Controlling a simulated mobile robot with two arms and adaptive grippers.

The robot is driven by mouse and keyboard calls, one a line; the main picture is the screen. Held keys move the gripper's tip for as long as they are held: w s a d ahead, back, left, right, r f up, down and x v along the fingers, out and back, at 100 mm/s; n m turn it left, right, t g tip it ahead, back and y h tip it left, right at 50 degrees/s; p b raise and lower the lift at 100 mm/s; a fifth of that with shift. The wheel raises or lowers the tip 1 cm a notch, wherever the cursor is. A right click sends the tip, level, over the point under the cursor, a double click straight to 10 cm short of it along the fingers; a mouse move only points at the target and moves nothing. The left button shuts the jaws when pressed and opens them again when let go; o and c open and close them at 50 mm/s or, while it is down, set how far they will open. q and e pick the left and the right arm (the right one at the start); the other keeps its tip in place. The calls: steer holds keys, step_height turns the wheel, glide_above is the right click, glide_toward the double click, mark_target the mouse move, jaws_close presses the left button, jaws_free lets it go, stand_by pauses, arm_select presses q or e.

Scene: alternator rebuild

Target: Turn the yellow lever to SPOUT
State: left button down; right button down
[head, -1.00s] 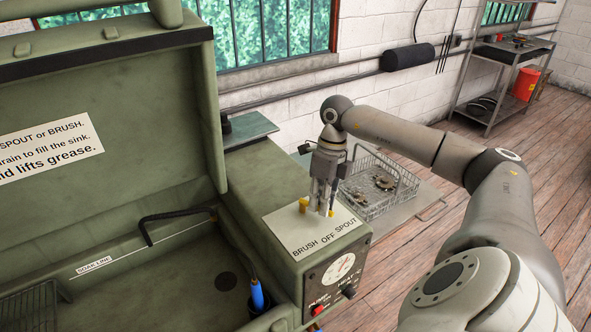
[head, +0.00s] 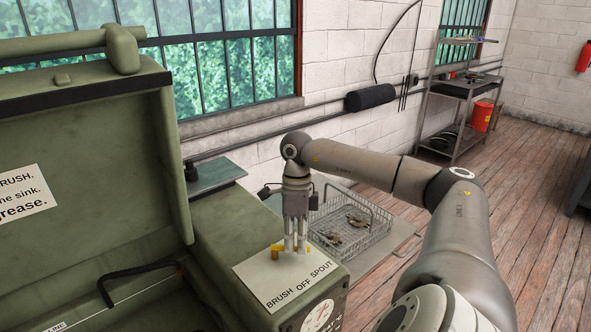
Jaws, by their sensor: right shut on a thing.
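The yellow lever (head: 277,251) is on the white label plate (head: 262,283) on top of the green washer's side housing. The plate reads BRUSH, OFF and SPOUT. My right gripper (head: 296,248) points straight down with its fingers shut on the lever. The fingers hide the lever's middle; yellow shows to their left and a little to their right. My left gripper is not in view.
A wire basket (head: 372,241) with metal parts stands behind and right of my right gripper. The washer's raised lid (head: 100,150) is on the left, with a black handle (head: 135,271) in the sink. A shelf rack (head: 450,120) and red bucket (head: 482,115) stand farther back.

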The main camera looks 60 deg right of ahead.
steer(key=shift+r, duration=0.15)
steer(key=c, duration=1.5)
jaws_free()
steer(key=shift+o, duration=0.2)
step_height(320, 180, up, 11)
steer(key=w+d, duration=0.1)
steer(key=d, duration=0.1)
steer(key=shift+w+r, duration=0.15)
steer(key=shift+r, duration=0.15)
